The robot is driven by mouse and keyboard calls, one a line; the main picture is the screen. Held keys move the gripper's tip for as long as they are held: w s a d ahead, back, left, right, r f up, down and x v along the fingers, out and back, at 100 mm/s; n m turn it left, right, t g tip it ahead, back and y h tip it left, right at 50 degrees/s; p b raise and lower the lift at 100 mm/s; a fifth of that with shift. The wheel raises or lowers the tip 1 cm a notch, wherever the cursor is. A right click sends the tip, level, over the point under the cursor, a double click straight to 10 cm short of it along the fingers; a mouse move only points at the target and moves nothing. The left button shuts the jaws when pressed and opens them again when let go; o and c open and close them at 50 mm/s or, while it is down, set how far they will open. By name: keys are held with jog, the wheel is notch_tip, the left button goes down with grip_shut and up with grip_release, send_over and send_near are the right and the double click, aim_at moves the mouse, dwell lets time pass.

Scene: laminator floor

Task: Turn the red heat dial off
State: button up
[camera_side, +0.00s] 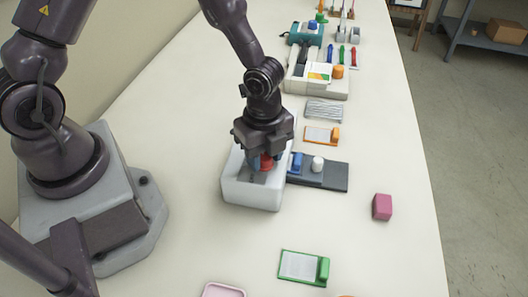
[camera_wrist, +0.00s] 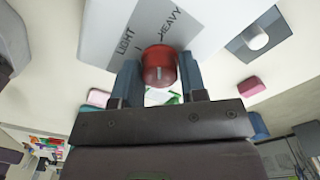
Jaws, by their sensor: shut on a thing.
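The red heat dial (camera_side: 266,162) stands on top of a white boxy machine (camera_side: 250,194). My gripper (camera_wrist: 158,75) points down over the machine, its two blue-grey fingers on either side of the dial and shut on it. In the wrist view the dial (camera_wrist: 159,66) has a short pale mark on its face. Beside it is a grey label plate (camera_wrist: 135,22) with the words LIGHT and HEAVY and short tick marks. No OFF wording can be read, and part of the plate is hidden by the dial and fingers.
A dark plate (camera_side: 334,178) with a blue and a white knob lies right beside the machine. A pink block (camera_side: 382,207) and a green-edged card holder (camera_side: 303,266) lie nearer the front. Several devices line the table behind. The table's right side is largely clear.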

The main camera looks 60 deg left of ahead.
aim_at(264, 155)
jog(key=n, duration=0.5)
jog(key=shift+n, duration=0.4)
dwell(0.3)
jog(key=o, duration=0.9)
jog(key=shift+r, duration=0.15)
notch_tip(264, 155, up, 13)
jog(key=shift+f, duration=0.1)
